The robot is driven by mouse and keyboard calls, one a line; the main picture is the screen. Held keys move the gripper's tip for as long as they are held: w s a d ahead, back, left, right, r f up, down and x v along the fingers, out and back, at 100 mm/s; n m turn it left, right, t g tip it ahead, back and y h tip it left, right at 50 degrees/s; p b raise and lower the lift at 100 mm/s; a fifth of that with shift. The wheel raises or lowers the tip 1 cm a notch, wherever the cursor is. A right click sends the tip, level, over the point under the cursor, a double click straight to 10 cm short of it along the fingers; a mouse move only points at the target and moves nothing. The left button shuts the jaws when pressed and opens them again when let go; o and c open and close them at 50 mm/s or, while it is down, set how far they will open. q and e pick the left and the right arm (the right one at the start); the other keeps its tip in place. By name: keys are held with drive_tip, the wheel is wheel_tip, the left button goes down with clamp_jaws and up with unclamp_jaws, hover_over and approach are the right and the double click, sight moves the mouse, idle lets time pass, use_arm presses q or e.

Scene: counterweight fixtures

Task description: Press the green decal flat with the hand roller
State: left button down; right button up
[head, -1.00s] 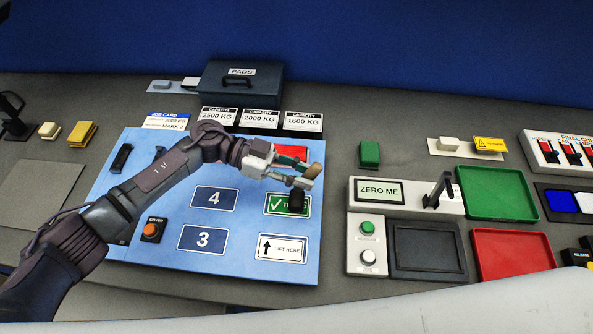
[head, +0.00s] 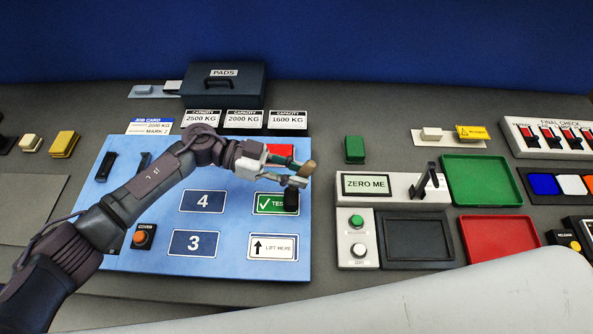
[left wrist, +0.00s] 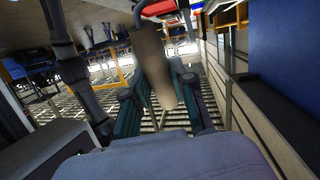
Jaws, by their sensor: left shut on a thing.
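The green decal (head: 268,204), with a white check mark and partly covered lettering, lies on the blue panel in the head view. My left gripper (head: 292,176) is above the decal's right end and is shut on the hand roller's wooden handle (head: 308,167). The black roller (head: 291,201) is over the decal's right end and hides part of it. I cannot tell whether it touches. In the left wrist view the tan handle (left wrist: 155,65) stands tilted between the fingers, with a grey rod at its top. My right gripper is not in view.
The blue panel (head: 130,210) also carries plates 4 (head: 203,201) and 3 (head: 195,243), a LIFT HERE card (head: 272,247) and an orange COVER button (head: 139,238). A ZERO ME unit (head: 365,186) stands right of the panel, beside green (head: 482,180) and red (head: 500,240) trays.

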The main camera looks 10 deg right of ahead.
use_arm(q)
drive_tip(key=shift+f+b, duration=0.3)
drive_tip(key=shift+f, duration=0.25)
idle(0.7)
drive_tip(key=shift+r, duration=0.15)
wheel_tip(320, 180, up, 7)
drive_tip(key=p, duration=0.7)
